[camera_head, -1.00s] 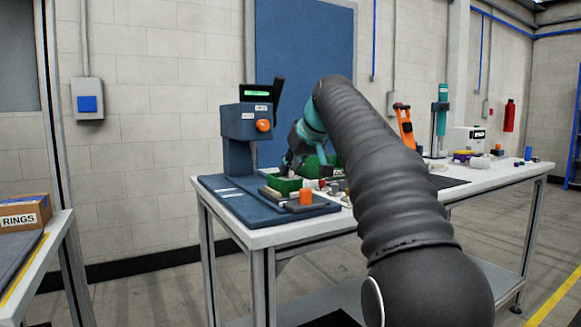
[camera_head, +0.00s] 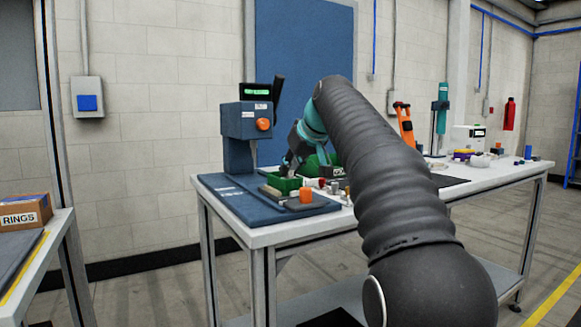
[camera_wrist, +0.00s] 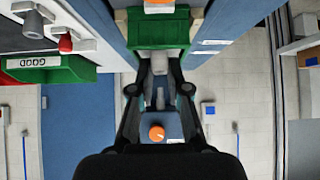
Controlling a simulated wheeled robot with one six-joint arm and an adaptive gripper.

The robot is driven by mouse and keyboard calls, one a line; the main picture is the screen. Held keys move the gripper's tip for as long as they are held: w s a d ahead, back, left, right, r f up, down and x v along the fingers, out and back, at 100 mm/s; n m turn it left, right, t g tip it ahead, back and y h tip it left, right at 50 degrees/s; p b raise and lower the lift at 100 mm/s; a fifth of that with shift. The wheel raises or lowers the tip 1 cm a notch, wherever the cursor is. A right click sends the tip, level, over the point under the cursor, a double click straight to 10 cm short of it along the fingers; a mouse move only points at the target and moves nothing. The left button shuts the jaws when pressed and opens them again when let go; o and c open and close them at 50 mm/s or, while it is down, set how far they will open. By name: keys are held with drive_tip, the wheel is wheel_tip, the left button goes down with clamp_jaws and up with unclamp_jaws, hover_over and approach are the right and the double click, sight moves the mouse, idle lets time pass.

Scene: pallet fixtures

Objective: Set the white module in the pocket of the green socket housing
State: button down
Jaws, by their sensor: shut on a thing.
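The green socket housing (camera_head: 283,184) sits on the blue base plate below the press. It also shows in the wrist view (camera_wrist: 158,28), just beyond my fingertips. My gripper (camera_wrist: 159,66) is shut on the white module (camera_wrist: 159,63), which shows as a pale block between the two fingertips. The module is at the near edge of the housing in the wrist view; I cannot tell whether any of it is inside the pocket. In the head view my gripper (camera_head: 291,168) is low over the housing, and its fingers mostly hide the module.
The blue press (camera_head: 246,124) with an orange knob stands just left of my gripper. The table's right part holds more tools.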

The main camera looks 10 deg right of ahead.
drive_tip(key=shift+f, duration=0.4)
idle(0.4)
drive_tip(key=c, duration=1.5)
unclamp_jaws()
drive_tip(key=shift+o, duration=0.2)
drive_tip(key=shift+r, duration=0.1)
drive_tip(key=shift+r+p, duration=1.15)
drive_tip(key=shift+r, duration=0.05)
drive_tip(key=o, duration=0.6)
drive_tip(key=shift+c, duration=0.2)
